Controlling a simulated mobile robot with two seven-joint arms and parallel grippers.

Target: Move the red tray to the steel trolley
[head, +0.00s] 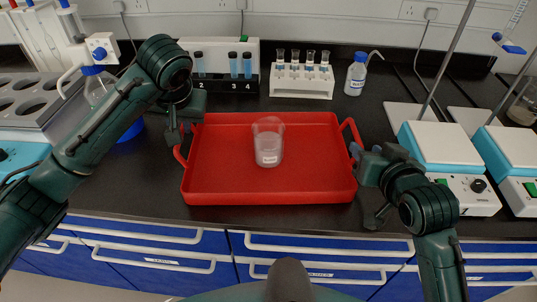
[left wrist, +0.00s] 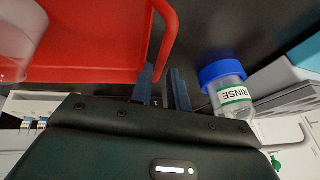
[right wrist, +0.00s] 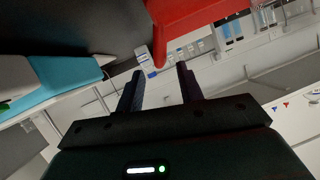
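The red tray (head: 220,185) lies flat on the black bench top, with a loop handle at each end. A clear beaker with a white label (head: 268,145) stands upright in it. My left gripper (head: 183,130) is at the tray's left handle. In the left wrist view its fingers (left wrist: 162,72) are apart, with the handle's end (left wrist: 168,40) at the gap between the tips. My right gripper (head: 362,152) is at the right handle. In the right wrist view its fingers (right wrist: 158,75) are apart, with the handle (right wrist: 157,48) just past the tips. I cannot make out a steel trolley.
A rack of vials (head: 302,82), a black tube rack (head: 222,82) and a blue-capped bottle (head: 356,74) stand behind the tray. Blue-and-white hotplates (head: 445,150) with upright rods stand at right. A rinse bottle (left wrist: 228,85) is close to my left gripper. Blue drawers (head: 150,250) are below.

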